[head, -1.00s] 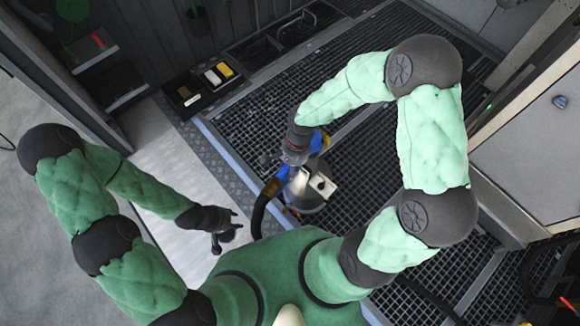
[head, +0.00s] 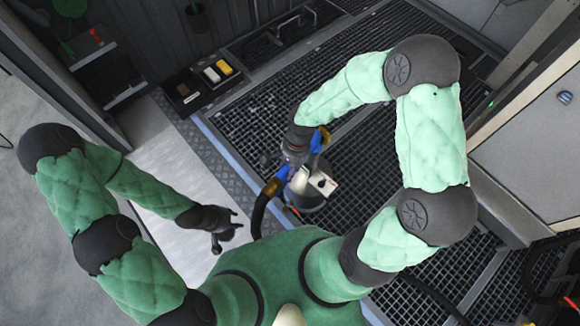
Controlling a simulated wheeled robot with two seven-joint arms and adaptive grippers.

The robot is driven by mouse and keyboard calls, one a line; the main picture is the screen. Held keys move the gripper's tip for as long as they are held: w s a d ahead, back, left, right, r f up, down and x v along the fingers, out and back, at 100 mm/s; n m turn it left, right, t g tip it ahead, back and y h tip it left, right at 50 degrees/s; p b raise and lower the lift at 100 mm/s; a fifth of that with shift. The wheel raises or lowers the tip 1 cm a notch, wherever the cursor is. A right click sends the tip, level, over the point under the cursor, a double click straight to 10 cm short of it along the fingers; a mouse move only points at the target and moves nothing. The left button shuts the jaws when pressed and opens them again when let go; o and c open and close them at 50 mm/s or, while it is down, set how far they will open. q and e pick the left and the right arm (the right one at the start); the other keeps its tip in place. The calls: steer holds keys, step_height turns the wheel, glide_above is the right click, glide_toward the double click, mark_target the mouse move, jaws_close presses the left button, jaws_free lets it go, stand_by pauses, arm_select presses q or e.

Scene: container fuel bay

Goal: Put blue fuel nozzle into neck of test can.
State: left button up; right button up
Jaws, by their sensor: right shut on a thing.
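The blue fuel nozzle (head: 284,172) is held in my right gripper (head: 292,160), which is shut on it and hides much of it. Blue shows on both sides of the gripper, and a black hose with a brown-orange fitting runs from its lower left. The test can (head: 310,197), grey with a pale top, stands on the grating just below and right of the gripper. The gripper and nozzle overlap the can's upper left; its neck is hidden, so I cannot tell whether the spout is inside. My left gripper (head: 228,227) is empty, its fingers apart, left of the can.
A black tray (head: 188,98) with a white and a yellow block lies beyond, at the edge of the grating (head: 245,105). A dark open bin (head: 255,50) stands behind it. A grey cabinet (head: 530,150) stands at the right. The pale floor strip (head: 165,160) at left is clear.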

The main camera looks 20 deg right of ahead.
steer(key=shift+d+b+x, duration=0.2)
steer(key=shift+b+x, duration=0.15)
steer(key=shift+x, duration=0.9)
steer(key=shift+w, duration=0.2)
steer(key=o, duration=1.4)
steer(key=shift+f, duration=0.1)
steer(key=v, duration=1.2)
steer(key=shift+s+d, duration=0.1)
